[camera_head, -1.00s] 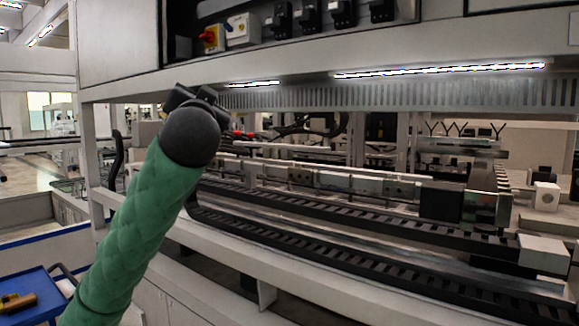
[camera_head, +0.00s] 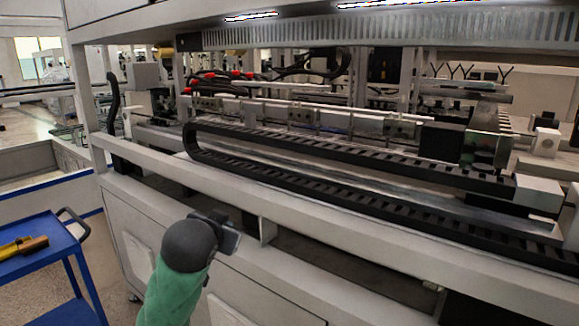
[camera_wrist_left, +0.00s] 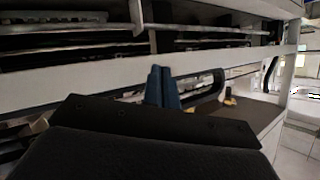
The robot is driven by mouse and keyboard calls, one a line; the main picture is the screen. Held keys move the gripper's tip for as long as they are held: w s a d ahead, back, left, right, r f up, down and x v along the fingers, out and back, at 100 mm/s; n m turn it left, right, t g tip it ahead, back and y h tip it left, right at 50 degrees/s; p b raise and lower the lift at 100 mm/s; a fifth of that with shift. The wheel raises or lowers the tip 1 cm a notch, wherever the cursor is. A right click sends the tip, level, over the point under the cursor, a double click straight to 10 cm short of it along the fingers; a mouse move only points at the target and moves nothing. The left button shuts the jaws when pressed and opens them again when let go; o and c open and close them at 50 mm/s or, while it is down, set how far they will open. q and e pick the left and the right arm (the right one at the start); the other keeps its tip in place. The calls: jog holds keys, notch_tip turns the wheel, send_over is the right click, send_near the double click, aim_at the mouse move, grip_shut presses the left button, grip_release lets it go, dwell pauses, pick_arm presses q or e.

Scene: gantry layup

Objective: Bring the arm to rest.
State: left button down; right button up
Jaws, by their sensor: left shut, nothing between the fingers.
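My left arm (camera_head: 172,292), green with a dark rounded wrist (camera_head: 190,245), is low in the head view, in front of the machine's white lower panels. The gripper's fingers are mostly hidden behind the wrist there. In the left wrist view the left gripper (camera_wrist_left: 163,88) shows as two blue fingers standing close together, shut with nothing between them. My right gripper is in neither view.
The gantry machine's white front rail (camera_head: 330,222) runs across just above the wrist. A black cable chain (camera_head: 330,165) lies behind it. A blue cart (camera_head: 42,246) with a yellow tool (camera_head: 22,246) stands at left. Floor shows between cart and machine.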

pick_arm(q)
jog(key=s+f+n+g, duration=0.1)
jog(key=s+f+g, duration=0.1)
jog(key=s+f, duration=0.5)
jog(key=s+f+g, duration=0.2)
jog(key=s+f, duration=0.2)
jog(key=f, duration=0.8)
jog(key=s+f+n+g, duration=0.1)
jog(key=s+f+g, duration=0.1)
jog(key=s+f, duration=0.5)
jog(key=s+f+g, duration=0.5)
jog(key=s+f, duration=1.4)
jog(key=s, duration=0.2)
jog(key=shift+d+f+n+h, duration=0.15)
jog(key=shift+d+n+h, duration=0.15)
jog(key=shift+d+h, duration=0.1)
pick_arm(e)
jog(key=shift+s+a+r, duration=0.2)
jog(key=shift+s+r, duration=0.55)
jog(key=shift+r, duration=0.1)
pick_arm(q)
jog(key=c, duration=2.2)
grip_release()
jog(key=shift+w, duration=0.1)
